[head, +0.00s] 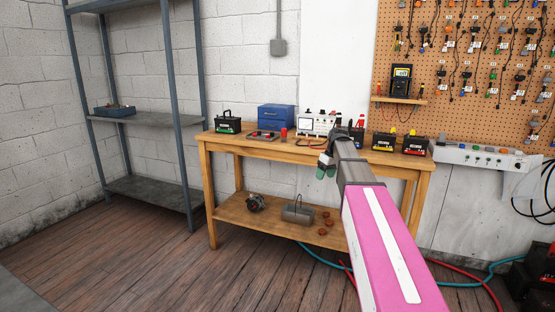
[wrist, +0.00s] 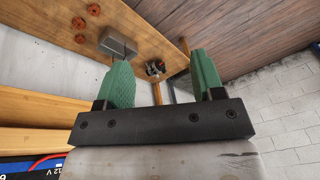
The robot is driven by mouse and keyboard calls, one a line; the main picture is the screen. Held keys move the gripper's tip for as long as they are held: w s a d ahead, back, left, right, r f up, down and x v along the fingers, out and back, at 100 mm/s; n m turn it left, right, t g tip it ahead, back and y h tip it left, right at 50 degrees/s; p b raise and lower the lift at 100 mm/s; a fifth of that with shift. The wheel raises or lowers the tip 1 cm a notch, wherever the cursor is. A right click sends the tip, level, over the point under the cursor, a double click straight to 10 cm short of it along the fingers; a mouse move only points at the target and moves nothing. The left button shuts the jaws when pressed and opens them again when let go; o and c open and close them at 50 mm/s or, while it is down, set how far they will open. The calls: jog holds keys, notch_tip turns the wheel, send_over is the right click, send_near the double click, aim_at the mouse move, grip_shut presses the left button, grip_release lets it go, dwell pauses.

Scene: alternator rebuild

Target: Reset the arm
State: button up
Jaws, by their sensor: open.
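My gripper (wrist: 161,82) shows in the wrist view with its two green fingers wide apart and nothing between them. In the head view my gripper (head: 325,166) is in front of the wooden workbench (head: 225,143), just below the level of its top, with the fingers pointing down. My arm reaches out from the lower right, past the front of the bench. The gripper looks clear of the bench and of the things on it, though the exact gap cannot be told.
Batteries (head: 383,142), a blue box (head: 276,117) and a white power supply (head: 318,122) stand on the bench. A metal rack (head: 150,119) stands left. Floor in front is clear.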

jog(key=s+a+f+m+g+h, duration=0.1)
jog(key=s+f+m, duration=0.6)
jog(key=s+f, duration=2)
jog(key=shift+s+a+f+h, duration=0.2)
jog(key=shift+s+a+h, duration=0.15)
jog(key=shift+s+h, duration=0.5)
jog(key=shift+w, duration=0.1)
